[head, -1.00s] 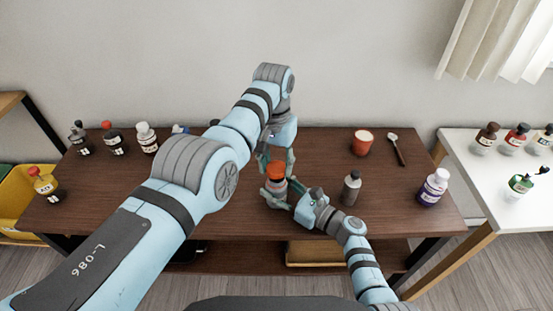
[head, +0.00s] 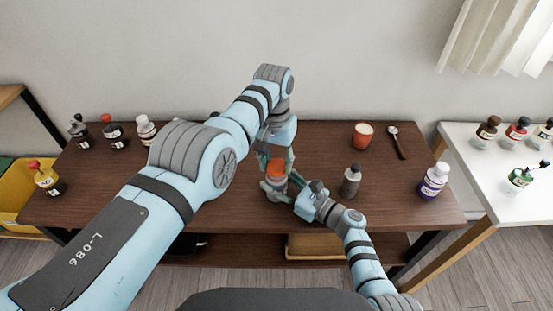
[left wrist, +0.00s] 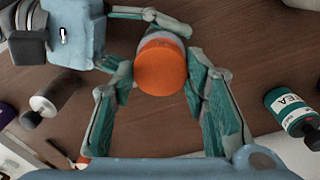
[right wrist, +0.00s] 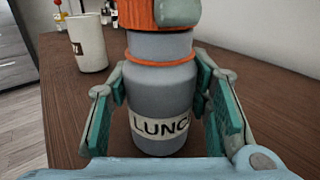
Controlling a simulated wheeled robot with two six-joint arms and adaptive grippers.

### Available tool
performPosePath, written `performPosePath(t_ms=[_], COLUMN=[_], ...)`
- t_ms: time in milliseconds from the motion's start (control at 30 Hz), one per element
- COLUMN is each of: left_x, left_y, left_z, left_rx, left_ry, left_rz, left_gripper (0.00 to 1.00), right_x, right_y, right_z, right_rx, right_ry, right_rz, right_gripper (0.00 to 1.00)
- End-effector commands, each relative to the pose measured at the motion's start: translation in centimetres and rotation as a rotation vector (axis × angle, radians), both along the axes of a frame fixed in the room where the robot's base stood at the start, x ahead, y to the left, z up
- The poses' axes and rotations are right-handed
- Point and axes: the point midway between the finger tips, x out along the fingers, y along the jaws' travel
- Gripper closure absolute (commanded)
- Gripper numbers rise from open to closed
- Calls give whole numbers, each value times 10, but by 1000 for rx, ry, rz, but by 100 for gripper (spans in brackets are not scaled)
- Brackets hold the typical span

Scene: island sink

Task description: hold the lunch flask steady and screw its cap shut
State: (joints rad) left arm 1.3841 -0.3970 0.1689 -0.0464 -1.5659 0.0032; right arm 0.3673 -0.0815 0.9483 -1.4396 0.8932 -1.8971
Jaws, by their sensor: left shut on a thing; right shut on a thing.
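The lunch flask (right wrist: 160,100) is a grey-blue bottle labelled "LUNCH", with an orange ring, standing upright on the brown table. My right gripper (head: 283,188) is shut around its body, with a finger on each side in the right wrist view. The orange cap (left wrist: 162,68) is at the top of the flask, over its neck; I cannot tell how far it is screwed on. My left gripper (head: 275,164) comes from above and is shut on the cap. One of its fingertips (right wrist: 168,12) shows in front of the cap in the right wrist view.
A grey bottle (head: 351,181) stands right of the right gripper. A purple-and-white bottle (head: 434,180) is near the right edge. Several bottles stand at the left, partly behind my left arm.

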Motion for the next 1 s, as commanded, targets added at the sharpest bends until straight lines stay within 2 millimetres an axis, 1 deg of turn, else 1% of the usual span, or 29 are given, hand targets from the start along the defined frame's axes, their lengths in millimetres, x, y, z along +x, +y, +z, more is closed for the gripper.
performPosePath(t_ms=[333,833,867,900,967,1000], left_x=[0,0,1,1,1,1], left_y=[0,0,0,0,0,0], left_z=[-1,-11,-11,-11,-11,-11], left_rx=[0,0,0,0,0,0], left_ry=[1,-1,-2,-2,-1,-1], left_rz=[21,252,261,260,259,259], left_gripper=[70,70,58,51,42,39], right_x=[0,0,0,0,0,0], right_y=[0,0,0,0,0,0], right_z=[0,0,0,0,0,0], right_rx=[-1,-1,-1,-1,-1,-1], right_ry=[1,1,1,1,1,1], right_rz=[0,0,0,0,0,0], right_gripper=[100,100,100,100,100,100])
